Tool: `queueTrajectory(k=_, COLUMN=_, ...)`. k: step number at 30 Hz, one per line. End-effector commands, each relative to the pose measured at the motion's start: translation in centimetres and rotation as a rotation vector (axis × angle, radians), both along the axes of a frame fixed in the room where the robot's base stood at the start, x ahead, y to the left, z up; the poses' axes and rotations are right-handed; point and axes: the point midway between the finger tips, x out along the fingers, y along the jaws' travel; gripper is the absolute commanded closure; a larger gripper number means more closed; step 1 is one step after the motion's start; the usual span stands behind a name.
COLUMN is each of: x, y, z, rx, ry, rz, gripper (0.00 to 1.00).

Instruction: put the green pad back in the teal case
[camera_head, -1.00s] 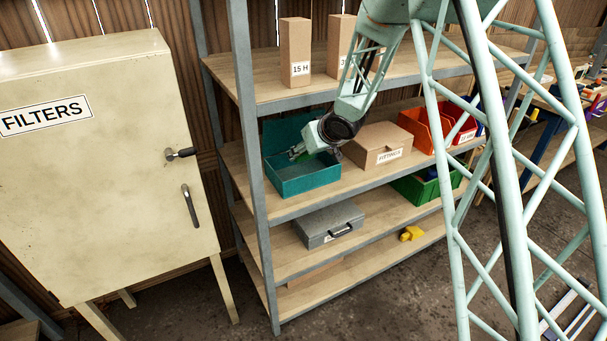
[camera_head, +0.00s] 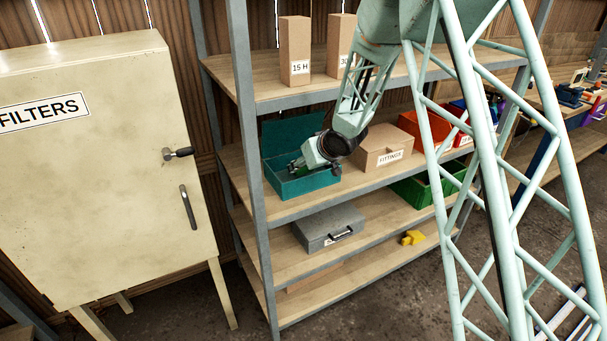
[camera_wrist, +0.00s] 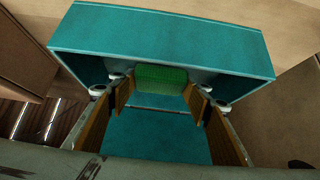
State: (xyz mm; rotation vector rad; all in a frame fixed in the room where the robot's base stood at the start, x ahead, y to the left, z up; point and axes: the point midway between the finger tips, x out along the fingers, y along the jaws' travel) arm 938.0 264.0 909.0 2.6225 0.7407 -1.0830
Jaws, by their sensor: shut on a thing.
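The teal case (camera_head: 308,187) stands open on the middle shelf, its lid raised at the back. My gripper (camera_head: 296,166) reaches down into its opening from the right. In the wrist view, the green pad (camera_wrist: 161,76) is between the fingertips of my gripper (camera_wrist: 160,82), which is shut on it. The pad is close to the inner side of one wall of the teal case (camera_wrist: 160,38). I cannot tell whether the pad touches the case floor. The pad is too small and covered to make out in the head view.
A cardboard FITTINGS box (camera_head: 383,158) stands close to the right of the case. A shelf upright (camera_head: 250,130) is to its left, and the upper shelf (camera_head: 290,97) is above. A grey case (camera_head: 329,226) lies on the shelf below.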

Motion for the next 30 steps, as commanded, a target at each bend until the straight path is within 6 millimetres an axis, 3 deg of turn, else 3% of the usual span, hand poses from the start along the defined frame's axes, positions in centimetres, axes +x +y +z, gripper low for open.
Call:
queueTrajectory(k=7, x=0.0, y=0.0, z=-2.6, rx=0.000, ry=0.001, rz=-0.001, gripper=0.64)
queueTrajectory(k=24, x=0.0, y=0.0, z=-3.1, rx=0.001, ry=0.000, rz=-0.001, gripper=0.64)
queueTrajectory(k=25, x=0.0, y=0.0, z=-3.1, rx=0.001, ry=0.000, rz=-0.001, gripper=0.54)
queueTrajectory(k=30, x=0.0, y=0.0, z=-3.1, rx=0.001, ry=0.000, rz=-0.001, gripper=0.42)
